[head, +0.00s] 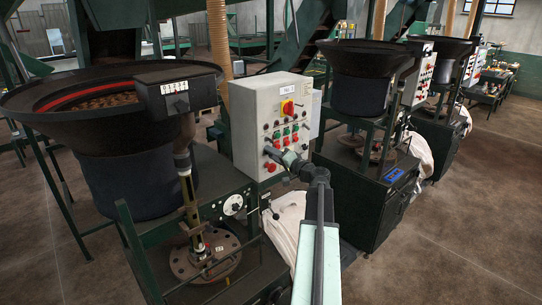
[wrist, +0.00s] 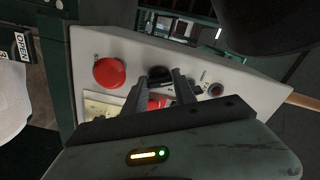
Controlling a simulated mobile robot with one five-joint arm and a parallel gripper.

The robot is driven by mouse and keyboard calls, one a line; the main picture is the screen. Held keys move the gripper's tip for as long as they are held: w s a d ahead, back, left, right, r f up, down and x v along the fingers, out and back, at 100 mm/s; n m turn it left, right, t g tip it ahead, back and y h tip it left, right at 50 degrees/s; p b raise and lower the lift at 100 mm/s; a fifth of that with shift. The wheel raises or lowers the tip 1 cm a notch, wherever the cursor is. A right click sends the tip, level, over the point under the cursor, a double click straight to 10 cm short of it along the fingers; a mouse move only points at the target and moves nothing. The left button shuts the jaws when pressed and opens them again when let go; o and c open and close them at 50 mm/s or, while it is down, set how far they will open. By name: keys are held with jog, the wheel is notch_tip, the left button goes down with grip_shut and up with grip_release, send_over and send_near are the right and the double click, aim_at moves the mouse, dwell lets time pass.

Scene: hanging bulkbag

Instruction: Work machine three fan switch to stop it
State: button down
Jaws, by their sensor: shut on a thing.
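A pale grey control box (head: 245,120) stands at the middle of the head view, with a small label at its top that I cannot read surely. My gripper (head: 271,151) reaches its front face at the lower left. In the wrist view my gripper (wrist: 162,76) has its two dark fingers around a black knob-like switch (wrist: 159,73) on the box face. The fingers are shut on it. Its lettering and the way it is turned are hidden. A large red button (wrist: 109,72) sits to the left of the fingers.
More red and green buttons and a red-on-yellow switch (head: 288,107) are on the same box. A black bowl machine (head: 110,100) stands at left and another (head: 362,75) at right. White bags hang below. Bare floor (head: 450,225) lies at right.

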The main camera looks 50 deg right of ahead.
jog(key=shift+r+n, duration=0.1)
jog(key=shift+n, duration=0.2)
jog(key=c, duration=1.3)
grip_release()
jog(key=s, duration=0.7)
jog(key=shift+s+a, duration=0.3)
jog(key=shift+s, duration=0.05)
